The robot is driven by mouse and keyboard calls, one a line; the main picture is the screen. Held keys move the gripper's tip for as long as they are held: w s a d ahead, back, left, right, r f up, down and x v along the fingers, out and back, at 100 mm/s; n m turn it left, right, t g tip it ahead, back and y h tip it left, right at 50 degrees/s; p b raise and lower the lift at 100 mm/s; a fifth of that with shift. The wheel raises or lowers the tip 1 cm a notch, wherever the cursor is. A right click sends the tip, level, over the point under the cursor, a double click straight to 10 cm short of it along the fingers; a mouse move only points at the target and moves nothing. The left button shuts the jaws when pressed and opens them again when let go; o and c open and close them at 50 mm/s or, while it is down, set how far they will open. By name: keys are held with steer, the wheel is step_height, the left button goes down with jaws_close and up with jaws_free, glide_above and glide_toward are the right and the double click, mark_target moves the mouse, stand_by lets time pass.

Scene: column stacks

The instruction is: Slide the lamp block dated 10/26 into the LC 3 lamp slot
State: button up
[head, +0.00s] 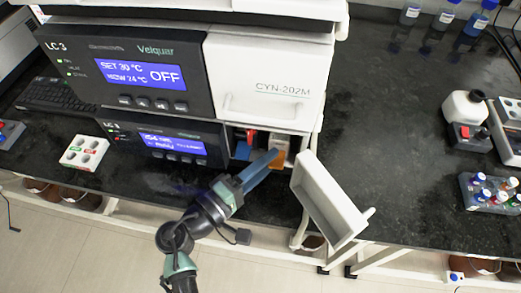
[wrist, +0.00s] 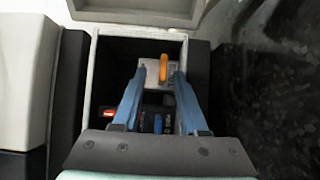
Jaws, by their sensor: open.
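The LC 3 lower module (head: 165,140) has its bay open at the right front, with the white door (head: 328,200) swung out. A pale grey block (wrist: 153,84) with an orange handle (wrist: 163,68) sits in the bay in the wrist view. The pale block also shows in the head view (head: 281,142). My gripper (wrist: 161,80) is open, its two blue fingers on either side of the block. I cannot tell whether they touch it. In the head view my gripper (head: 273,158) reaches into the bay. I cannot read any date on the block.
A red part (head: 250,137) sits left in the bay. In the wrist view a red part (wrist: 108,115) and a blue part (wrist: 157,124) lie near the fingers. The bay walls are close. A white holder (head: 84,152) stands left; a vial rack (head: 490,193) stands right.

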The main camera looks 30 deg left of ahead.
steer(key=shift+s, duration=0.1)
steer(key=v, duration=1.2)
steer(key=shift+s+a, duration=0.2)
steer(key=shift+s, duration=0.15)
